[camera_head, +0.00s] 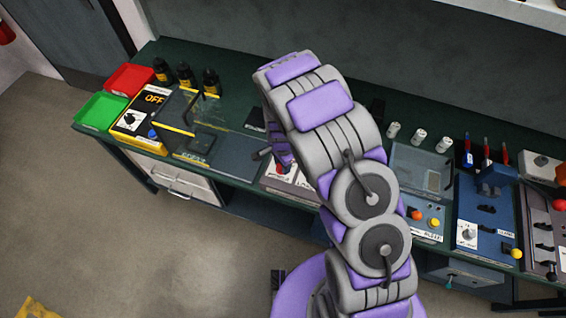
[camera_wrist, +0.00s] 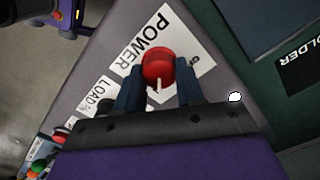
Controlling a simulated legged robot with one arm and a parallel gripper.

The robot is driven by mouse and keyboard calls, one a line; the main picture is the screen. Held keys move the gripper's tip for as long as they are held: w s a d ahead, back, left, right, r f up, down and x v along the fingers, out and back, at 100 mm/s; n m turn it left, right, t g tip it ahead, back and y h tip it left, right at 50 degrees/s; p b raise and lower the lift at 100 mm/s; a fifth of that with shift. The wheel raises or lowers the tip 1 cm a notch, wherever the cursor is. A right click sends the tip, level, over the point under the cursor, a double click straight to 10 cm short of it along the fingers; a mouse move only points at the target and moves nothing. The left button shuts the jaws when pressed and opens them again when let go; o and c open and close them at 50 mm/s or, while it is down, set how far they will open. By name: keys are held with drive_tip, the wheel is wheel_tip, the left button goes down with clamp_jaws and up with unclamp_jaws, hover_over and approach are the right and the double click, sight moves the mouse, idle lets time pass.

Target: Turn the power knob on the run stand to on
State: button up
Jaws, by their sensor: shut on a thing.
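The red power knob (camera_wrist: 157,63) sits on the grey panel of the run stand (camera_wrist: 100,60), beside a white label (camera_wrist: 150,28) reading POWER. Its white pointer mark points down in the picture, towards my palm. A short label to its right is partly hidden, so I cannot tell which word it is. My gripper (camera_wrist: 158,78) has one dark finger on each side of the knob and is shut on it.
In the wrist view, a LOAD label (camera_wrist: 103,90) and several coloured buttons (camera_wrist: 40,155) lie lower left on the panel. In the head view, a yellow-edged box (camera_head: 140,112) marked OFF and red (camera_head: 130,80) and green (camera_head: 101,110) trays stand left. Blue stations (camera_head: 485,215) stand right.

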drive_tip(key=shift+s, duration=0.1)
drive_tip(key=o, duration=1)
drive_tip(key=shift+a, duration=0.25)
drive_tip(key=shift+o, duration=0.2)
drive_tip(key=shift+d, duration=0.1)
drive_tip(key=shift+d+r, duration=0.1)
drive_tip(key=shift+r, duration=0.5)
wheel_tip(320, 180, up, 16)
drive_tip(key=p, duration=0.1)
drive_tip(key=shift+a, duration=0.25)
